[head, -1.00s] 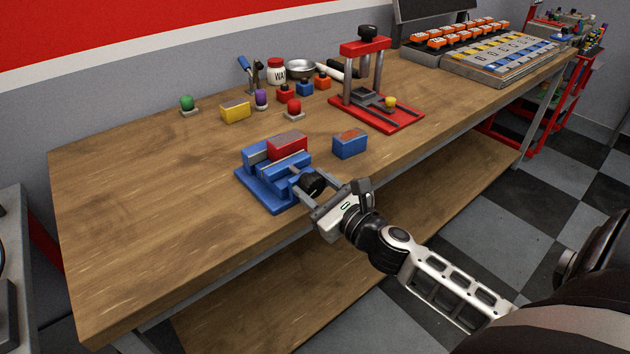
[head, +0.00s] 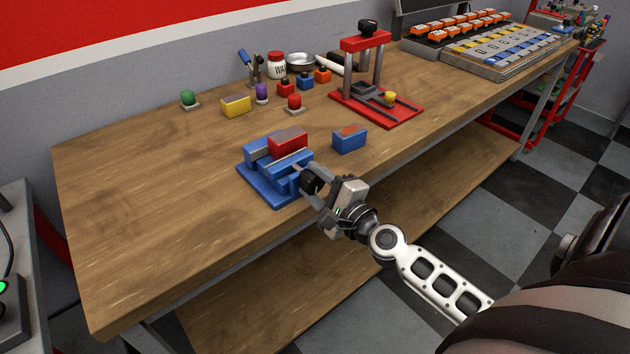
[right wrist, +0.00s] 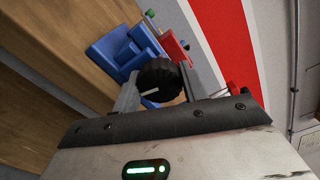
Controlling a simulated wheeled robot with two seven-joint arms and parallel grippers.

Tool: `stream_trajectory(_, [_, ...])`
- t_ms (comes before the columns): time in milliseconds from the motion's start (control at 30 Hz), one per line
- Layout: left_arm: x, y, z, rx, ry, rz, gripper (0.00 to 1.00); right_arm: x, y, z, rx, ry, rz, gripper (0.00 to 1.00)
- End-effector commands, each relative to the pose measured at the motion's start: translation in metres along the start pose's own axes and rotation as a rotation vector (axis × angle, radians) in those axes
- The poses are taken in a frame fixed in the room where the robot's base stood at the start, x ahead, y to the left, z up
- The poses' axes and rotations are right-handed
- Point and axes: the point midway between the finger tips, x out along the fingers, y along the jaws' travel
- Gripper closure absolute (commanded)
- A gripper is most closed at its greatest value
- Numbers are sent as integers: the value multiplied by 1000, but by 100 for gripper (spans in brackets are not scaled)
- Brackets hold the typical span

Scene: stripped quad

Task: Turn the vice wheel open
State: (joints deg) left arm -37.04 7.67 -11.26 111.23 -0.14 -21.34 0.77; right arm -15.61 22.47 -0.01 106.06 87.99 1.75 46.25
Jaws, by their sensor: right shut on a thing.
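The blue vice (head: 268,190) stands near the front edge of the wooden workbench, with a red block (head: 288,142) between its jaws. Its black wheel (head: 311,180) faces the front edge. My right gripper (head: 313,184) is shut on the wheel, one finger on either side. In the right wrist view the black wheel (right wrist: 160,80) with a white mark sits between the fingers, and the blue vice (right wrist: 112,52) and red block (right wrist: 172,46) show behind it. My left gripper is not in view.
A blue block (head: 349,140) lies right of the vice. A red press (head: 375,103) stands behind it. Several coloured knobs, a yellow block (head: 236,106) and a white jar (head: 276,65) stand further back. The bench's left part is clear.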

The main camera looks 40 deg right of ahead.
Motion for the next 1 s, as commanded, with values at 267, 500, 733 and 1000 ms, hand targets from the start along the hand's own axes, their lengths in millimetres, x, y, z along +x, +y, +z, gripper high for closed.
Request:
stream_trajectory(267, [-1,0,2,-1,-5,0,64,0,1,0,-150,-1,2,80])
stream_trajectory(500, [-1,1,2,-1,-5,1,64,0,1,0,-206,-1,2,80])
stream_trajectory(733, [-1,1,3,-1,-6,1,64,0,1,0,-218,-1,2,80])
stream_trajectory(1000, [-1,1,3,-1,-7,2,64,0,1,0,-217,-1,2,46])
